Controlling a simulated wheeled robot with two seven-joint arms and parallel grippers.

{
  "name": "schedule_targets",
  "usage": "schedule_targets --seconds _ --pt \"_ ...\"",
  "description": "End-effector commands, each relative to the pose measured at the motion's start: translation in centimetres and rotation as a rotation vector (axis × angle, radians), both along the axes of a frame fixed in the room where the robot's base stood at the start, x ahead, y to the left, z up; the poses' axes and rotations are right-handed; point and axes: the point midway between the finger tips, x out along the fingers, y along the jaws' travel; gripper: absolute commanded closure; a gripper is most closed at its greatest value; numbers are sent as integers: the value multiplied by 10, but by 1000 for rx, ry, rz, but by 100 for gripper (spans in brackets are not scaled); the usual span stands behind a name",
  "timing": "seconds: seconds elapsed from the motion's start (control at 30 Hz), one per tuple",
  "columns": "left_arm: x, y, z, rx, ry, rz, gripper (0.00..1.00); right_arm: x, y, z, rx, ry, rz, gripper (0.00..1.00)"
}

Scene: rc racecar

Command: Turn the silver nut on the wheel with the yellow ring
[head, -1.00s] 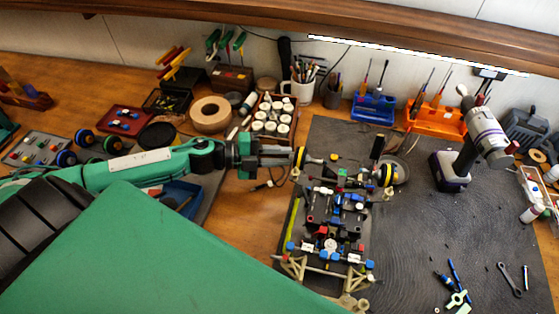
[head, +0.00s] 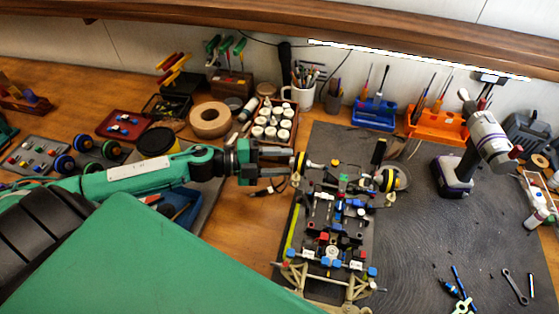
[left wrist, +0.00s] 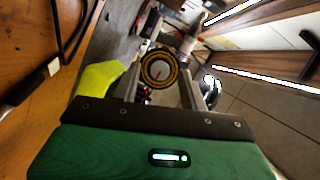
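In the left wrist view the wheel's round face (left wrist: 158,70) shows between and beyond the tips of the open left gripper (left wrist: 160,82). A pale round centre shows inside the yellow ring, but the silver nut is too small to make out clearly. Another yellow-ringed wheel (head: 389,180) is on the chassis's right side. My right gripper is not in view.
A tray of white pots (head: 272,122) and a tape roll (head: 210,119) stand behind my left arm. A power drill (head: 468,160) stands at the right. Loose tools, including a wrench (head: 515,288), lie on the mat. The mat right of the chassis is mostly clear.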

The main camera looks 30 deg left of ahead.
Motion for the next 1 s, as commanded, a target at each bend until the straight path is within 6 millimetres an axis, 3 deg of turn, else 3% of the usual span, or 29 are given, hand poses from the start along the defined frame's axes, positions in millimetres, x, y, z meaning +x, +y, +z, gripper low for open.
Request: schedule_targets --seconds 0.33,1.0 --pt "-5 7 -1 0 4 1 57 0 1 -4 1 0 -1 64" --pt "-42 57 6 0 4 1 57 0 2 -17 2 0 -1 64"
